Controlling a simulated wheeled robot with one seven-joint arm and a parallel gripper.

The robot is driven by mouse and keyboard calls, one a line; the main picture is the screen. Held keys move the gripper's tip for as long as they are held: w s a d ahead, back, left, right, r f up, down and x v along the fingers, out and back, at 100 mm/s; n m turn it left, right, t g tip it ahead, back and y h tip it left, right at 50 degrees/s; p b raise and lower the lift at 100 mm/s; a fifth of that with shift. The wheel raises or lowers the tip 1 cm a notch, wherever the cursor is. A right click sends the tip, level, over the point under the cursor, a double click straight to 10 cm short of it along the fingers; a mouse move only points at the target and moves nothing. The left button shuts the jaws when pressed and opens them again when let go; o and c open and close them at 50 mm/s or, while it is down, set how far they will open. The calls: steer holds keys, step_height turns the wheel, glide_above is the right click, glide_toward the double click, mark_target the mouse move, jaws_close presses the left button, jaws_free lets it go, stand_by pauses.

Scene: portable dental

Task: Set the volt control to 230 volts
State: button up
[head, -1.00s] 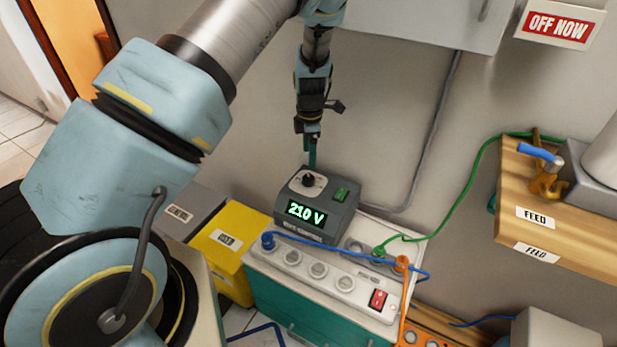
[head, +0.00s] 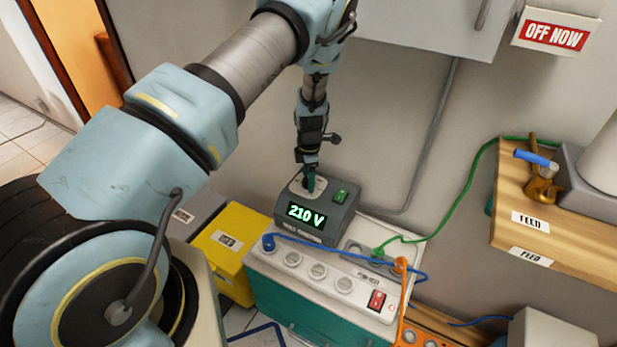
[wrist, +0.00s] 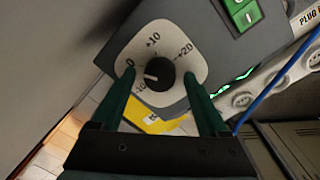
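The volt control is a grey box (head: 330,217) on top of a white and teal unit. Its green display (head: 307,214) reads 210 V. A black knob (wrist: 160,72) sits on a light dial plate with marks from -10 to +20. Its white pointer faces the left side of the plate, near the -10 and 0 marks. My gripper (head: 311,182) is down at the knob. In the wrist view my gripper (wrist: 160,73) is open, one green finger on each side of the knob, with gaps between fingers and knob.
A green switch (head: 341,196) is beside the dial. The unit below has a row of sockets, a blue cable (head: 345,254) and a red switch (head: 376,300). A yellow box (head: 232,262) stands to the left, and a wooden shelf (head: 565,215) to the right. The wall is close behind.

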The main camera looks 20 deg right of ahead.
jaws_close()
stand_by(0.4)
steer(key=shift+m, duration=0.4)
steer(key=m+b, duration=0.3)
steer(key=m, duration=0.1)
steer(key=shift+f+m, duration=0.1)
steer(key=shift+m, duration=0.3)
steer(key=m+b, duration=0.1)
steer(key=m, duration=0.2)
steer(key=m+b, duration=0.1)
steer(key=m, duration=0.2)
steer(key=shift+w+g+h, duration=0.1)
steer(key=shift+g+h, duration=0.2)
steer(key=m+b, duration=0.2)
steer(key=m, duration=0.4)
steer(key=shift+m, duration=0.4)
steer(key=m+b, duration=0.1)
steer(key=m, duration=0.4)
steer(key=shift+w+g, duration=0.1)
steer(key=shift+g, duration=0.3)
steer(key=shift+m, duration=0.4)
